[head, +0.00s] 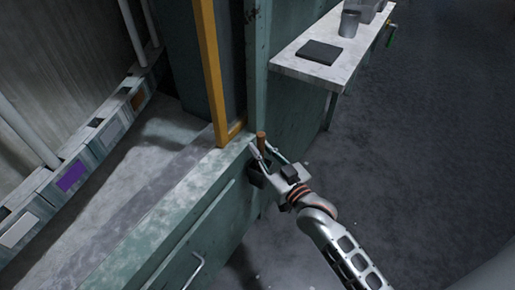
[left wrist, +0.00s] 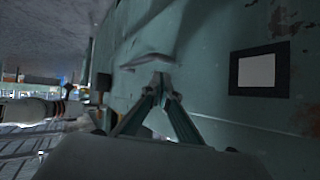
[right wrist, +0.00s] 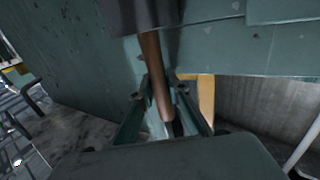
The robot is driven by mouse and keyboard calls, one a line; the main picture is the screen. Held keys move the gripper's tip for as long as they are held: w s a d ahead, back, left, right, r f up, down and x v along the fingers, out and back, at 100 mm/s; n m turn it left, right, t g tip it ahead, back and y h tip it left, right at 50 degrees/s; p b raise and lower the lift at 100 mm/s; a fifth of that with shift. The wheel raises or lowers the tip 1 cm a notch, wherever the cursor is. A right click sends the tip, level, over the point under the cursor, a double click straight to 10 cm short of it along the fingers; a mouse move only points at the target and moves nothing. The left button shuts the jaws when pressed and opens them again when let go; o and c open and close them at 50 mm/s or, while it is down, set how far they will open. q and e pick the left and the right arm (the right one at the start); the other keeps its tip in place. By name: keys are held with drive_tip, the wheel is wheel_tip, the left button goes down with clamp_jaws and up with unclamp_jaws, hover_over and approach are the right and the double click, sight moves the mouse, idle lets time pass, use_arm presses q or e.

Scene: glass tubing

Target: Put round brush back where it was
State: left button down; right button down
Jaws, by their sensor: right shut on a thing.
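The round brush shows as a brown wooden handle (head: 261,139) standing up from my right gripper (head: 265,152) in the head view. My right gripper is shut on this handle, at the end of the green bench by the yellow post. In the right wrist view the handle (right wrist: 155,65) runs between the two fingers (right wrist: 152,95). A dark grey part (right wrist: 148,14) is at its upper end there; I cannot tell whether it is the brush head. My left gripper (left wrist: 163,84) shows only in the left wrist view, with its fingertips together and nothing visible between them, near a green panel.
A green bench (head: 165,225) with a worn top runs along the left. The yellow post (head: 209,70) rises beside the gripper. A pale shelf (head: 345,65) holds a dark flat pad (head: 319,52) and a metal cup (head: 349,23). The floor at right is clear.

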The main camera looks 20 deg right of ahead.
drive_tip(key=shift+f, duration=0.7)
drive_tip(key=shift+r, duration=0.45)
drive_tip(key=shift+f, duration=0.2)
drive_tip(key=c, duration=2.2)
unclamp_jaws()
use_arm(q)
drive_tip(key=shift+w+d+r, duration=0.2)
drive_tip(key=shift+d, duration=0.2)
